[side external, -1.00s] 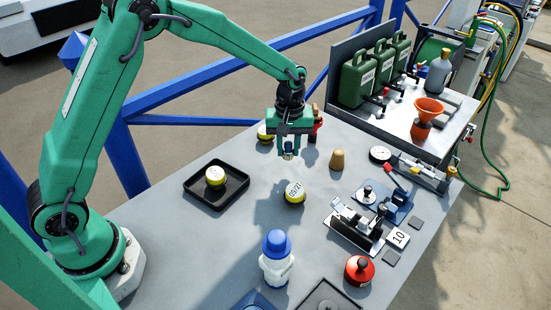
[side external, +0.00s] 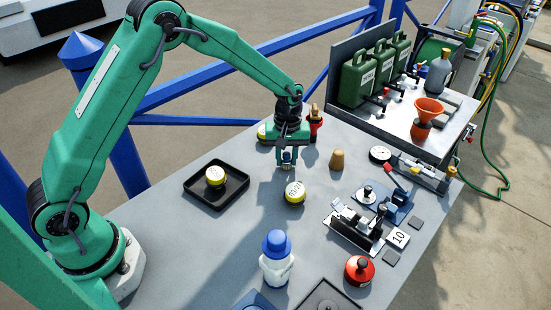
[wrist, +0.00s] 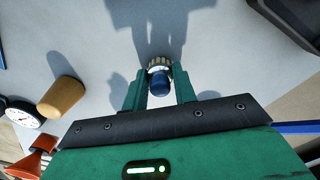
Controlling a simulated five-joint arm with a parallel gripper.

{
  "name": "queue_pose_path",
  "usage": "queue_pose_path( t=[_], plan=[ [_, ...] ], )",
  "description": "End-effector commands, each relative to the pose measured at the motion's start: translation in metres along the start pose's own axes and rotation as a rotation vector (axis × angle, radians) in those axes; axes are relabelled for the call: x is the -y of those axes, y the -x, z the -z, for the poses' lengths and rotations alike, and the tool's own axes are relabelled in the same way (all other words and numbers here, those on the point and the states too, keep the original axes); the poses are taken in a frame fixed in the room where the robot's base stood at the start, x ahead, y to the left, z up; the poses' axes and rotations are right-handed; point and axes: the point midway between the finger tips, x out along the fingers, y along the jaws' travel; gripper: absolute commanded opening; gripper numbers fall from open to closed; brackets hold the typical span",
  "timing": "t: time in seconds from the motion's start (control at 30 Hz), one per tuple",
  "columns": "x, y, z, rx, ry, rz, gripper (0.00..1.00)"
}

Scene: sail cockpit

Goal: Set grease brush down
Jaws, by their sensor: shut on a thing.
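My gripper (side external: 288,155) points down over the grey table (side external: 150,225), between the black tray and the tan cone-like peg. In the wrist view its two green fingers (wrist: 159,90) are shut on the grease brush, a small thing with a blue end (wrist: 160,82) and a pale ribbed collar. In the side view only a little of the brush (side external: 287,160) shows between the fingers. The brush is close to the tabletop; I cannot tell whether it touches. Its far end is hidden.
A yellow-banded round thing (side external: 295,192) stands just in front of my gripper. A similar one (side external: 215,177) sits in the black tray (side external: 236,191). The tan peg (side external: 337,159) is to the right, and a red fitting (side external: 316,125) stands behind. Bare tabletop lies left of centre.

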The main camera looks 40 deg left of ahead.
Motion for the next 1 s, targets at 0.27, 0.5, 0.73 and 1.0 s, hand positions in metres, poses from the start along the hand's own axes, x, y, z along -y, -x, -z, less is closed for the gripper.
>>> queue_pose_path(
  t=[0.27,0.5,0.73,1.0],
  plan=[
    [0.0,-0.002,0.0,0.0,0.0,0.0,0.05],
    [0.0,-0.003,0.0,0.0,0.0,0.0,0.49],
    [0.0,-0.002,0.0,0.0,0.0,0.0,0.49],
    [-0.001,0.011,0.001,-0.002,0.0,-0.002,0.49]
  ],
)
